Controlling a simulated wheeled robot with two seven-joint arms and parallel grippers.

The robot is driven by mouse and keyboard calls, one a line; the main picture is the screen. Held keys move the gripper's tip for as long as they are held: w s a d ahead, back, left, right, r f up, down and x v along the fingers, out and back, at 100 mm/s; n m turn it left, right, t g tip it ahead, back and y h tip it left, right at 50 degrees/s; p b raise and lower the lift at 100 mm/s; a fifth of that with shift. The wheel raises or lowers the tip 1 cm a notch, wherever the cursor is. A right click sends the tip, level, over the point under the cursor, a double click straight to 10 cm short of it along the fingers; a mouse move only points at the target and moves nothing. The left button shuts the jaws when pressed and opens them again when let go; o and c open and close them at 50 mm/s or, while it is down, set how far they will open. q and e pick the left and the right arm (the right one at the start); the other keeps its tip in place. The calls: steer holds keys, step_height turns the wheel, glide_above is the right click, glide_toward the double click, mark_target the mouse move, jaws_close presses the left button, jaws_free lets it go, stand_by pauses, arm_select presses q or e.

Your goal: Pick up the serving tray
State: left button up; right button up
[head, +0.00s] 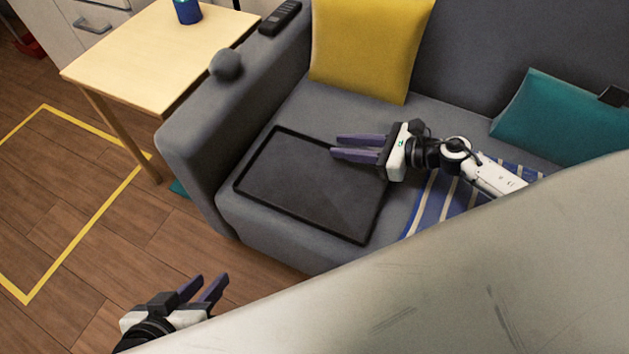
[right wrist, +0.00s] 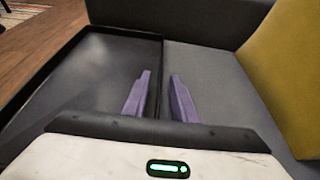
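The serving tray (head: 300,190) is a flat black rectangle with a raised rim, lying on the grey sofa seat. In the right wrist view the tray (right wrist: 90,85) fills the left side. My right gripper (head: 335,146) is open at the tray's far rim in the head view. In the right wrist view its two purple fingers (right wrist: 160,75) stand either side of the line of the rim, one over the tray and one over the seat. Whether they touch the rim I cannot tell. My left gripper (head: 213,283) is open and empty, low in front of the sofa.
A yellow cushion (head: 368,50) and a teal cushion (head: 560,118) lean on the backrest. A striped blue cloth (head: 436,203) lies right of the tray. The sofa armrest (head: 190,135) holds a dark ball (head: 226,64) and a remote (head: 281,17). A wooden side table (head: 160,55) stands left.

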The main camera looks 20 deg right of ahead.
steer(key=shift+x, duration=1)
steer(key=shift+c, duration=0.3)
jaws_close()
steer(key=shift+r, duration=0.15)
